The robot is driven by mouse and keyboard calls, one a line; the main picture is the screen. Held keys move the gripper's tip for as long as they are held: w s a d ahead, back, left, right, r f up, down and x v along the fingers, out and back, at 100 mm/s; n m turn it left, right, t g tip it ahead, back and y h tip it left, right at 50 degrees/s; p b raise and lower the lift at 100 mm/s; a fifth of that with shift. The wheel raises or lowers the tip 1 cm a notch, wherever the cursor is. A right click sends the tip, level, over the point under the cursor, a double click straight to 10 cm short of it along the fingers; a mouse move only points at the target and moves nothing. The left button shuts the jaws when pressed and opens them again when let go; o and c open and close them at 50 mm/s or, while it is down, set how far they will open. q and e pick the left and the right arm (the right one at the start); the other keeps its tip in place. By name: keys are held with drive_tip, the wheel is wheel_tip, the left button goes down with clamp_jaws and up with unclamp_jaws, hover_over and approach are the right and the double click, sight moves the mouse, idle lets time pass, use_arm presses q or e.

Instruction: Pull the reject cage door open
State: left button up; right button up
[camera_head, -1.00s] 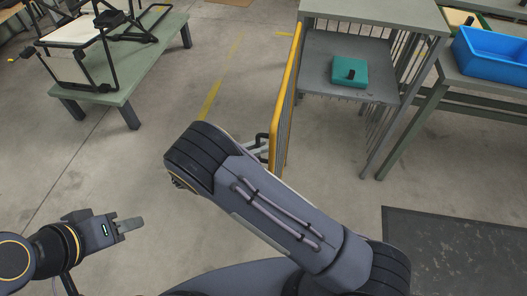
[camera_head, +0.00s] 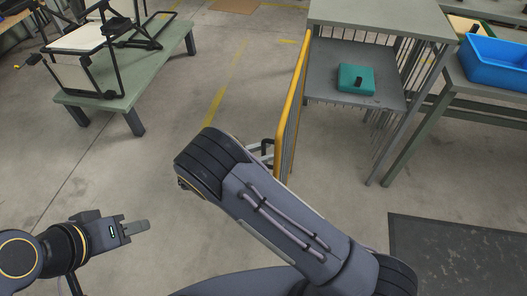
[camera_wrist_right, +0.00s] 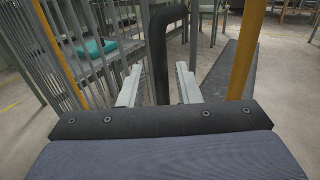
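The reject cage (camera_head: 385,14) stands at the upper right with a grey top and barred sides. Its yellow-framed door (camera_head: 292,105) stands swung out from the cage front, seen nearly edge-on in the head view. The black bar handle (camera_wrist_right: 158,45) runs between the fingers of my right gripper (camera_wrist_right: 160,85), with small gaps showing on both sides. In the head view the right gripper (camera_head: 262,152) is at the door's near edge, partly hidden by my right arm. My left gripper (camera_head: 137,227) is empty at the lower left, away from the cage; its finger gap is not clear.
A teal box (camera_head: 356,78) lies on the cage shelf. A blue bin (camera_head: 495,62) stands on a bench at the right. A green table (camera_head: 120,80) with a lounger frame is at the upper left. A dark mat (camera_head: 455,255) lies lower right. Floor left of the door is clear.

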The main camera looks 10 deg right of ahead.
use_arm(q)
drive_tip(key=shift+f+b, duration=0.4)
use_arm(e)
drive_tip(key=s+a, duration=0.1)
drive_tip(key=a, duration=0.6)
drive_tip(key=shift+s+a, duration=0.25)
drive_tip(key=shift+a, duration=0.1)
